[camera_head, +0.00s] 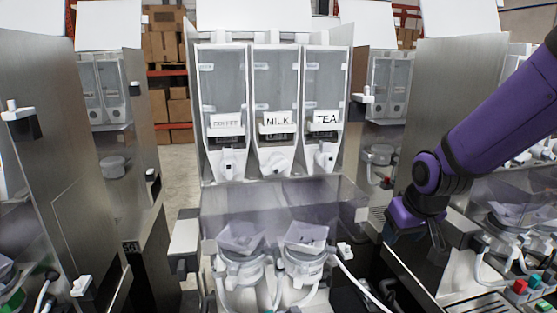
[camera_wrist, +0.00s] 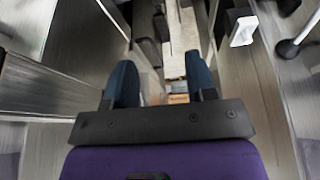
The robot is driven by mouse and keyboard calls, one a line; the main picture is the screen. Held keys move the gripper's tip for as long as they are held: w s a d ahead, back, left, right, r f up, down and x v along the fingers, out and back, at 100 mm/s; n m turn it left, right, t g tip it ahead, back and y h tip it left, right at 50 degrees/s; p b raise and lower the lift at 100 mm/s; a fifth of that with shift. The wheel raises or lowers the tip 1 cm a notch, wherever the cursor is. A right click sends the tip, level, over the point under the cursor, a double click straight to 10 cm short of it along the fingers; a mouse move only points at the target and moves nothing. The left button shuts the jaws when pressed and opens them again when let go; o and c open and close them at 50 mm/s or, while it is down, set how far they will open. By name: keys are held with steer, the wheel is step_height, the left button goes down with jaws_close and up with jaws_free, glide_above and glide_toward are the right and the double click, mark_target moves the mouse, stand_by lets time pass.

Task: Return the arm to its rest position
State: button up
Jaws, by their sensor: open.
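My purple arm (camera_head: 510,110) reaches in from the right edge in the head view and bends down at a dark joint. My gripper (camera_head: 420,240) hangs low at the right of the middle dispenser, beside a metal side panel; its fingertips are hard to make out there. In the wrist view my gripper (camera_wrist: 160,85) shows two dark blue fingers spread apart, with nothing between them. Past the fingers is a narrow gap between metal panels, with the floor beyond.
The middle dispenser (camera_head: 275,110) has several clear bins, two labelled MILK and TEA. Mixing bowls (camera_head: 240,270) sit below. More dispensers stand close on both sides, with metal panels (camera_head: 465,90) near my arm. Shelves with boxes (camera_head: 165,45) stand behind.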

steer(key=s+d+r, duration=0.2)
steer(key=s+r, duration=0.5)
steer(key=s, duration=0.2)
steer(key=s+d+r+m+t, duration=0.1)
steer(key=s+d+r, duration=0.1)
steer(key=s+r, duration=0.6)
steer(key=shift+s+m, duration=0.3)
steer(key=shift+s, duration=0.75)
